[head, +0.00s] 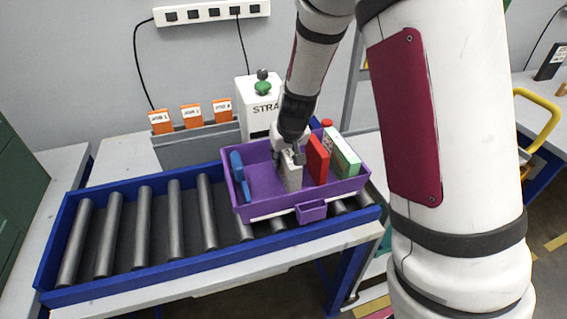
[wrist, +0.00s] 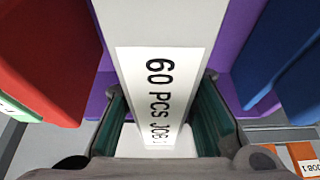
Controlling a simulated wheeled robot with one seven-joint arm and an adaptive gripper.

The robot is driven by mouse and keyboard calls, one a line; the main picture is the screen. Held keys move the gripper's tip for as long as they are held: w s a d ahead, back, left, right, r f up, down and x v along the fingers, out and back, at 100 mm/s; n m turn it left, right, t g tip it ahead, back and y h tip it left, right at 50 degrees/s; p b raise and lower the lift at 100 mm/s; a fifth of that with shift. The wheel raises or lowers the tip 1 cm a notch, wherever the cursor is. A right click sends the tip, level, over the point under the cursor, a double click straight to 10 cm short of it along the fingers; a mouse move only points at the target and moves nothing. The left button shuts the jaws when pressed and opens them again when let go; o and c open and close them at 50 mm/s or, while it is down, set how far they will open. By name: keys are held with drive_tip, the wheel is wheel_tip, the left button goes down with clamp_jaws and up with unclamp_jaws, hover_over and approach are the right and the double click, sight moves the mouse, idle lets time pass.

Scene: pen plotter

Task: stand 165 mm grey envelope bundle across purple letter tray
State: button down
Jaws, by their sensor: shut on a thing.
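The purple letter tray (head: 256,213) sits on the roller conveyor. My gripper (head: 288,158) is over the tray's middle, pointing down, shut on the grey envelope bundle (head: 292,178). The bundle is upright inside the tray outline, between the blue pieces on the left and the red block on the right. In the wrist view the bundle (wrist: 121,20) is between my two finger pads (wrist: 165,125), with a white label reading "60 PCS JOB 1". Whether its lower edge touches the tray floor, I cannot tell.
In the tray stand a red block (head: 317,160), a green-and-white block (head: 341,152) and blue pieces (head: 238,172). The blue-framed conveyor (head: 150,275) has bare rollers at left.

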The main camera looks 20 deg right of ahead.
drive_tip(key=shift+f, duration=1.2)
drive_tip(key=shift+f, duration=0.1)
drive_tip(key=c, duration=1.3)
unclamp_jaws()
